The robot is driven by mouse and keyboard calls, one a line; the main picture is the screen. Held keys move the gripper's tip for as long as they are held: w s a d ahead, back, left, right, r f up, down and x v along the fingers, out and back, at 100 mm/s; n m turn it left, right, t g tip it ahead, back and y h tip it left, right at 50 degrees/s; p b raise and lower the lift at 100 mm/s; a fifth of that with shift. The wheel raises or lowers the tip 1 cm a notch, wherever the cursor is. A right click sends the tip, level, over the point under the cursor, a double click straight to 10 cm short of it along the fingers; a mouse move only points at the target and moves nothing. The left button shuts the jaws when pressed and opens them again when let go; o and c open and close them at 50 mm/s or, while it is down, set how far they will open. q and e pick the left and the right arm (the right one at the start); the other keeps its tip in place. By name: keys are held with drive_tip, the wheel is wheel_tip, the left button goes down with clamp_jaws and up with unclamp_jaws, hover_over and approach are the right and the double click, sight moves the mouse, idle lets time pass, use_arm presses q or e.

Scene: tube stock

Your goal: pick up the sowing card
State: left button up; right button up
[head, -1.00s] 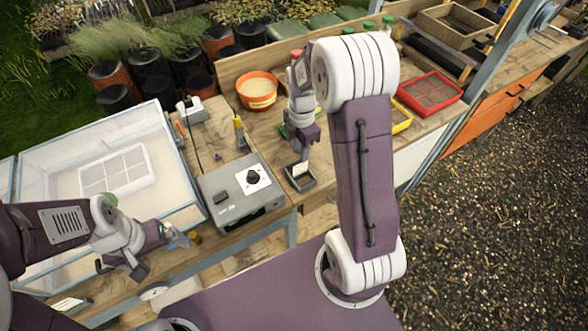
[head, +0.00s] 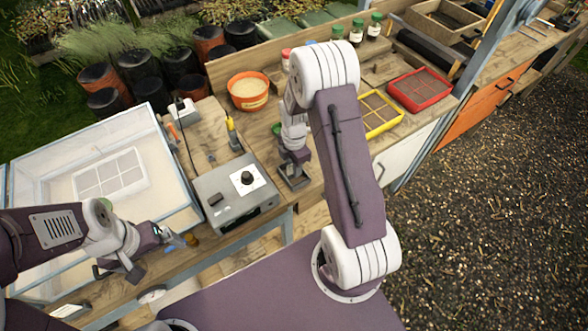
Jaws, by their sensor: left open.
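A small dark tray (head: 296,183) stands on the bench right of the grey control box; a white card stood in it a second ago. My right gripper (head: 294,165) points down over this tray and hides most of what is in it, so I cannot tell whether it holds the card. Its fingers are too small and covered to read. My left gripper (head: 172,245) is open, low over the bench's front edge at the left, away from the tray. A white card-like piece (head: 66,311) also shows at the lower left.
The grey control box (head: 236,200) stands left of the tray. A clear-sided propagator (head: 158,140) fills the left. An orange bowl (head: 248,101), a yellow tray (head: 383,131) and a red tray (head: 421,101) stand farther back. My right arm blocks part of the bench.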

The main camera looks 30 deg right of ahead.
clamp_jaws()
drive_tip(key=shift+r, duration=0.55)
drive_tip(key=s+d+r+b, duration=0.1)
drive_tip(key=s+d+r, duration=0.2)
drive_tip(key=s+r, duration=0.7)
drive_tip(key=shift+s, duration=0.7)
